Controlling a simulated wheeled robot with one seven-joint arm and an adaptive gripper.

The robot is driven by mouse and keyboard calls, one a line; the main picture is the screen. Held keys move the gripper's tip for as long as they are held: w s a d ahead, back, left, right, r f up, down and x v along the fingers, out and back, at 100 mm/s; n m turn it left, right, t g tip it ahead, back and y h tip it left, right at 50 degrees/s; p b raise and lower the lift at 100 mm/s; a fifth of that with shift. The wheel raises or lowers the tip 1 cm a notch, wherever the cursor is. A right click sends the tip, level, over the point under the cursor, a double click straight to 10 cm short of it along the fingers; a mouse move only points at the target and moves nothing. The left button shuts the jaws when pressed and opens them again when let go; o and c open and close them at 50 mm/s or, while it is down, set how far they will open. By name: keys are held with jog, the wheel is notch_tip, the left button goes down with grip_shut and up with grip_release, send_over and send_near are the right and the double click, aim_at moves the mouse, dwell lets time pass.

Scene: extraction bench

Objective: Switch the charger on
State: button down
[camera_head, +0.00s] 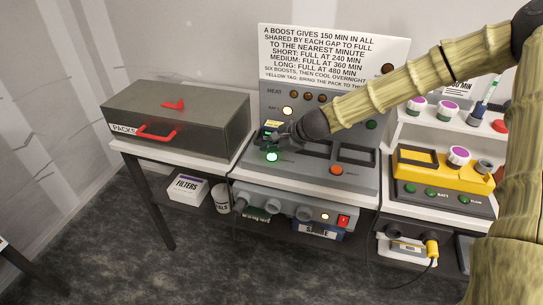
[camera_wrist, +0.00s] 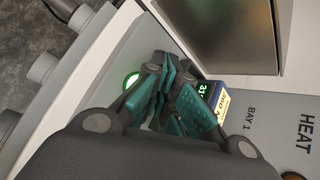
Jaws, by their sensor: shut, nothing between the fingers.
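The charger (camera_head: 310,180) is a grey console with a sloped top and an upright back panel marked HEAT and BAY 1. A green button (camera_head: 272,157) glows at its front left; its glow also shows in the wrist view (camera_wrist: 131,82). An orange button (camera_head: 337,170) sits further right. A red switch (camera_head: 343,221) and a small lit lamp (camera_head: 325,216) are on the front face. My gripper (camera_head: 273,141) is shut and empty, just above and behind the green button. A yellow-and-blue pack (camera_wrist: 217,98) with a lit display is beside my fingers, partly hidden.
A grey case (camera_head: 180,120) with red handles, marked PACKS, stands on the left table. A yellow device (camera_head: 440,172) and purple-topped jars (camera_head: 459,155) are on the right. A sign (camera_head: 333,50) stands behind the charger. A filters box (camera_head: 187,189) and a cup (camera_head: 220,195) are below.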

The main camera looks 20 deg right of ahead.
aim_at(270, 158)
jog(key=shift+r+p, duration=2.05)
jog(key=shift+r, duration=0.5)
jog(key=shift+a+f, duration=0.1)
